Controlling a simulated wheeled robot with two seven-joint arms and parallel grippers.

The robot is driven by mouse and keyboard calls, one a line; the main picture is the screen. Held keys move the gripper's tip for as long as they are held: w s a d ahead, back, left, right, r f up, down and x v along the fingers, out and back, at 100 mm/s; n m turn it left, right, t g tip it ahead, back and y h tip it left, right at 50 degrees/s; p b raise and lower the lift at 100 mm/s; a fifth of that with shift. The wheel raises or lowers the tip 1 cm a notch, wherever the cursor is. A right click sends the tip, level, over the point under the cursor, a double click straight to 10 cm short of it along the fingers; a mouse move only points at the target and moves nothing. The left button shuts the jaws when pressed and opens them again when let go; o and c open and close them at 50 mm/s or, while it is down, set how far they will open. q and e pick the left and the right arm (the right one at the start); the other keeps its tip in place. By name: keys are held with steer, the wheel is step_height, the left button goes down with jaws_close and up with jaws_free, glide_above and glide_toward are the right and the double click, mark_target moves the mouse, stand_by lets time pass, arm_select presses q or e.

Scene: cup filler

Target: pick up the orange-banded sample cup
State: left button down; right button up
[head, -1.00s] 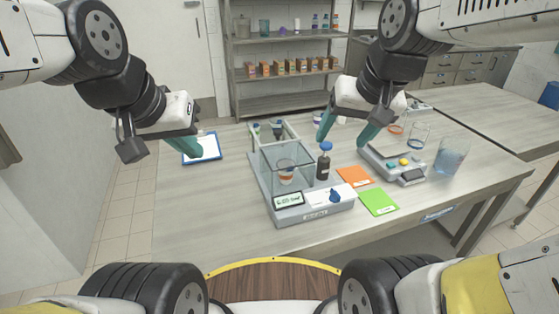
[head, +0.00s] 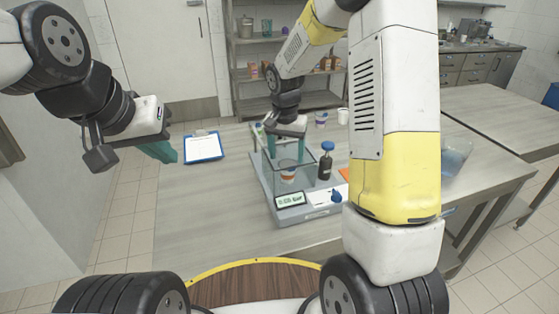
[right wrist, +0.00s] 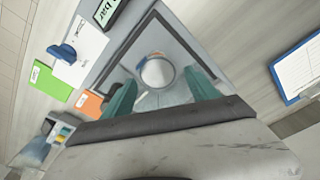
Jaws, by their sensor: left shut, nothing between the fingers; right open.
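The orange-banded sample cup (head: 288,174) stands upright inside the clear-walled chamber of the grey weighing device (head: 307,212). In the right wrist view I look down on the cup's round rim (right wrist: 157,72). My right gripper (head: 287,147) is open above the chamber, pointing down. In the right wrist view its teal fingers (right wrist: 162,92) are spread to either side of the cup, with nothing held; I cannot tell how far they reach down. My left gripper (head: 165,151) is shut and empty, off to the left above the table.
A dark bottle with a blue cap (head: 326,162) stands beside the chamber. A blue-edged clipboard (head: 203,147) lies to the left. Orange (right wrist: 90,104) and green (right wrist: 49,82) cards lie beside the device. A glass beaker (head: 456,160) stands right. My right arm hides part of the table.

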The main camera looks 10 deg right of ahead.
mark_target(288, 165)
steer(key=f, duration=0.6)
steer(key=shift+w+d+f, duration=0.25)
steer(key=shift+d+f, duration=0.1)
steer(key=c, duration=1.2)
steer(key=shift+r, duration=0.15)
